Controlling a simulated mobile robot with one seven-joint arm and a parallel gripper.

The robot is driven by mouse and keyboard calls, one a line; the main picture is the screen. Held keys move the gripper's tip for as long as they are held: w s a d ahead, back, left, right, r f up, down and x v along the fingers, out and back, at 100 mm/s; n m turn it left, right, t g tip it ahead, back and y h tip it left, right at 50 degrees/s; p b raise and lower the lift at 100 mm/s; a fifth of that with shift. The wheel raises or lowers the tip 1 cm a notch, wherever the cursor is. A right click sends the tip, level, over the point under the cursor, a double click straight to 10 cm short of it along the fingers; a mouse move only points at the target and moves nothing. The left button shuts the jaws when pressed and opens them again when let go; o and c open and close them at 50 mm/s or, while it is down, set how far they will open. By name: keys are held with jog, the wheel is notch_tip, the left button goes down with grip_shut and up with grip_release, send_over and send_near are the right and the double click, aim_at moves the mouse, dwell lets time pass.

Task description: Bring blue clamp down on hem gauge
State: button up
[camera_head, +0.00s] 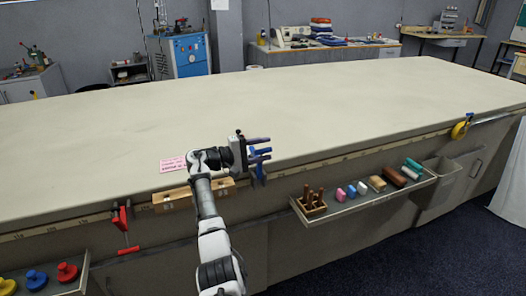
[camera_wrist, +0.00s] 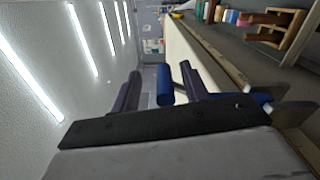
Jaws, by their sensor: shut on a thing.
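The blue clamp (camera_head: 260,172) is at the table's front edge, partly hidden by my gripper. My gripper (camera_head: 264,150) is shut on its blue upper part, with one dark finger on each side. In the wrist view the blue cylinder of the clamp (camera_wrist: 165,86) shows between the fingertips of my gripper (camera_wrist: 160,84). Another blue part with grey pieces shows at the lower right there. I cannot make out the hem gauge for certain. A pale wooden piece (camera_head: 168,200) lies along the front edge left of the clamp, partly behind my arm.
A red clamp (camera_head: 124,226) hangs on the front edge at left. A pink card (camera_head: 172,164) lies on the table (camera_head: 330,110), whose top is otherwise clear. A shelf (camera_head: 345,211) with a wooden holder and several colored items juts out at right. A yellow item (camera_head: 460,129) hangs farther right.

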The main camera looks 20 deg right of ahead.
jog(key=shift+w+a+r+t, duration=0.1)
jog(key=shift+w+a+t, duration=0.2)
jog(key=shift+w+a, duration=0.1)
jog(key=s+a+b, duration=0.1)
jog(key=a+b, duration=0.3)
jog(key=a, duration=0.9)
